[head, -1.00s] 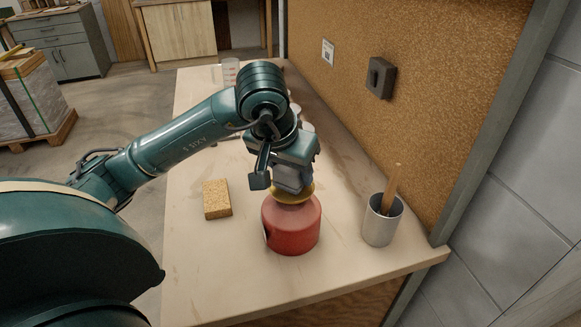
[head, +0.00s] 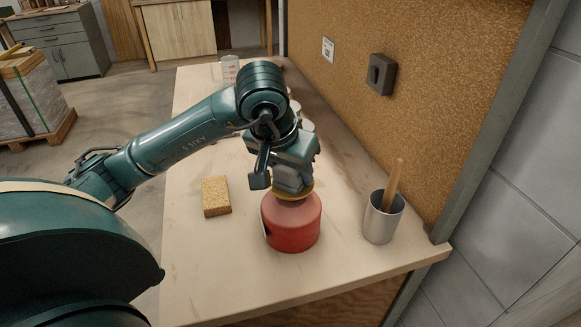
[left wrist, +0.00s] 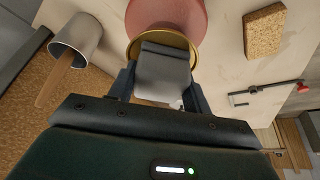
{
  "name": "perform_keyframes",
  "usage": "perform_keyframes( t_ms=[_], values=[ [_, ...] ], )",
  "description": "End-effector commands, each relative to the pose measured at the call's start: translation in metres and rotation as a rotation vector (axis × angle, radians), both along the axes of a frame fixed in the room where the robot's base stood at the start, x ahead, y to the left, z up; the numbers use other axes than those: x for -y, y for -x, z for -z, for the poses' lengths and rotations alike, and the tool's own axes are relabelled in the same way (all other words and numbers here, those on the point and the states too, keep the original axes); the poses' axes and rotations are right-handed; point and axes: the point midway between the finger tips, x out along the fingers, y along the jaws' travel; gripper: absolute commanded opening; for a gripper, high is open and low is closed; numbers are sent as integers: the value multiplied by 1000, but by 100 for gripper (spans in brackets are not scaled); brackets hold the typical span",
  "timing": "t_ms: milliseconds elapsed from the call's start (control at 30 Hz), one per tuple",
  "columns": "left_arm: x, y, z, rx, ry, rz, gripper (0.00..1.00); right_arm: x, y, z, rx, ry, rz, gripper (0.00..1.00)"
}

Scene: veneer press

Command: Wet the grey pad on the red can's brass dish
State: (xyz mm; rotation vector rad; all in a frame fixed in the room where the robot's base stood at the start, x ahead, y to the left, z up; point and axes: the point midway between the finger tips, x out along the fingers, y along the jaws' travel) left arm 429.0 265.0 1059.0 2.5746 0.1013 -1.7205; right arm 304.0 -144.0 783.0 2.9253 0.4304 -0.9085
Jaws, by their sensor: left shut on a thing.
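The red can (head: 292,224) stands upright on the bench, with its brass dish (head: 309,192) on top. The can (left wrist: 172,14) and the dish rim (left wrist: 136,48) also show in the left wrist view. My left gripper (head: 292,178) is shut on the grey pad (left wrist: 163,68) and holds it over the dish. In the head view the pad (head: 290,186) looks down at the dish; I cannot tell how firmly it presses there. My right gripper is not in view.
A metal cup (head: 381,222) with a wooden stick (head: 394,180) stands to the right, near the cork wall (head: 450,100). A measuring cup (head: 230,70) and other items stand behind the arm. The bench front (head: 240,290) is clear.

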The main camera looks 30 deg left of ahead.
Motion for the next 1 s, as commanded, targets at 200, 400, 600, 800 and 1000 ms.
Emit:
perform_keyframes(
  t_ms=[200,400,600,800,1000],
  values=[
    [0,0,3,1,0,0,31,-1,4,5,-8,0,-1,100],
    [0,0,5,1,0,0,31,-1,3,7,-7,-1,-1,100],
    [0,0,8,1,0,0,31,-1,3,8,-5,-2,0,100],
    [0,0,10,0,0,-1,31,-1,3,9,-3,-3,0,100],
    [0,0,12,0,0,-1,31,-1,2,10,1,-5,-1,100]
  ],
)
